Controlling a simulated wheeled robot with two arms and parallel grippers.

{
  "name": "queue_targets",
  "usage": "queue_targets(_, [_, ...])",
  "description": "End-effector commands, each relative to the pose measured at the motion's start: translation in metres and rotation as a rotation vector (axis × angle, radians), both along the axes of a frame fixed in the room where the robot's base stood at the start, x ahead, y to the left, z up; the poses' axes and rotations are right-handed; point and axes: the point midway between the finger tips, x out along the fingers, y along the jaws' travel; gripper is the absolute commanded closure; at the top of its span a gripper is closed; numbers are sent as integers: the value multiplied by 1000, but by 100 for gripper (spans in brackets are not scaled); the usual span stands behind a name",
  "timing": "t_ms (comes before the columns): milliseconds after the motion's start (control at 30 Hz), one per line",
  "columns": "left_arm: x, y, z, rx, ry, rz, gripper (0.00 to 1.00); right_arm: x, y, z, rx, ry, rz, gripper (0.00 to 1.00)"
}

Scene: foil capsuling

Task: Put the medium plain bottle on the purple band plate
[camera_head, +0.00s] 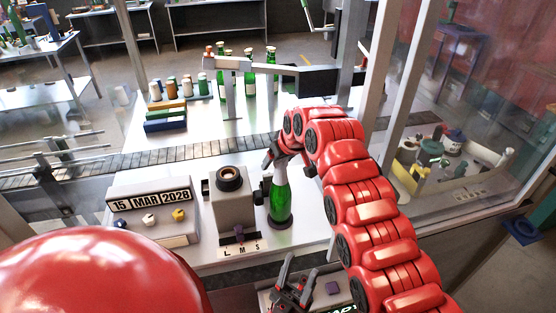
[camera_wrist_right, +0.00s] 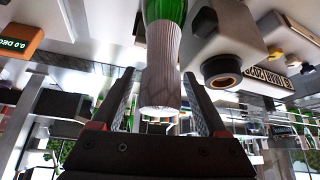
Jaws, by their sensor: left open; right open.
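A green bottle (camera_head: 281,203) stands upright on the white bench, right of the grey capsuling device (camera_head: 231,198). Its neck and top carry a pale ribbed sleeve, seen close in the right wrist view (camera_wrist_right: 160,75). My right gripper (camera_head: 273,157) is open at the bottle's top, with one finger on each side of the sleeve (camera_wrist_right: 159,108); contact cannot be told. My left gripper (camera_head: 291,287) is open and empty, low in front of the bench. A small purple square (camera_head: 332,287) lies beside it on a dark panel; I cannot tell if it is the band plate.
An L M S strip (camera_head: 240,248) lies before the device. A conveyor (camera_head: 190,151) runs behind; several green bottles (camera_head: 250,85) and coloured spools stand beyond. Glass panels are at right.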

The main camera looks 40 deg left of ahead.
Motion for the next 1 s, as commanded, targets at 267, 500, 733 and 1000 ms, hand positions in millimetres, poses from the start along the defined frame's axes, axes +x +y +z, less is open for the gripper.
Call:
queue_targets(267, [0,0,-10,0,0,0,50,-1,-5,10,4,-2,-1,24])
queue_targets(500, [0,0,-31,0,0,0,50,-12,-26,48,7,-6,-2,24])
queue_targets(733, [0,0,-33,0,0,0,50,-23,-49,90,4,-3,-1,24])
queue_targets(1000, [0,0,-33,0,0,0,50,-28,-58,103,0,0,0,24])
